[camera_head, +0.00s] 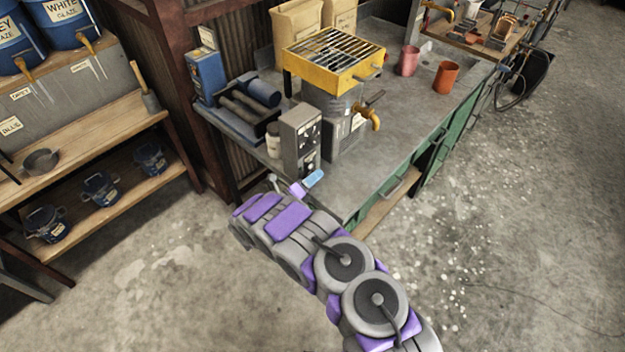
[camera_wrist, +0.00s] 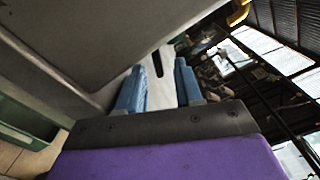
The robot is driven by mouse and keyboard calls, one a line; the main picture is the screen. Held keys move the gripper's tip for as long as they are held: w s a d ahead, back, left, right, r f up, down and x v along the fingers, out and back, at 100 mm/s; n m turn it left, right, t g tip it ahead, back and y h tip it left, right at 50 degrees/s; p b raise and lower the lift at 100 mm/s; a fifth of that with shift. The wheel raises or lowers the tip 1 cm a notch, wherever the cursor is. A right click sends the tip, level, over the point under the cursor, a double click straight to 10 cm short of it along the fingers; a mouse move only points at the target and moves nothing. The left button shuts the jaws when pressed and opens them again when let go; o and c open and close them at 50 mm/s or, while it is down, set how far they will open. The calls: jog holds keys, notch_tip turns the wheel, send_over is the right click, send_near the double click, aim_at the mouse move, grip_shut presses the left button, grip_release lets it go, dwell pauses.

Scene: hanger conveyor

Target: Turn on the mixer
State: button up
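The mixer is a grey metal vessel (camera_head: 345,122) with a yellow grated top (camera_head: 333,58) and a yellow tap (camera_head: 367,115), standing on the workbench. A grey control box (camera_head: 301,140) with dark knobs on its front stands at the vessel's left, near the bench edge. My gripper (camera_head: 302,184) is just in front of and below the control box, apart from it as far as I can tell. In the wrist view its two blue fingers (camera_wrist: 160,85) are spread with a gap. A white surface with a dark slot shows between them, with nothing visibly gripped.
The workbench (camera_head: 405,120) has a green front with handles. A red cup (camera_head: 446,77) and a pink cup (camera_head: 408,60) stand at its right. A dark tray with rollers (camera_head: 245,108) lies left of the control box. Wooden shelves (camera_head: 85,135) stand at left. The floor in front is clear.

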jog(key=shift+w+a, duration=0.1)
jog(key=shift+a, duration=0.2)
jog(key=shift+c, duration=1)
jog(key=shift+d, duration=0.15)
grip_shut()
jog(key=shift+d, duration=0.1)
jog(key=shift+f, duration=0.1)
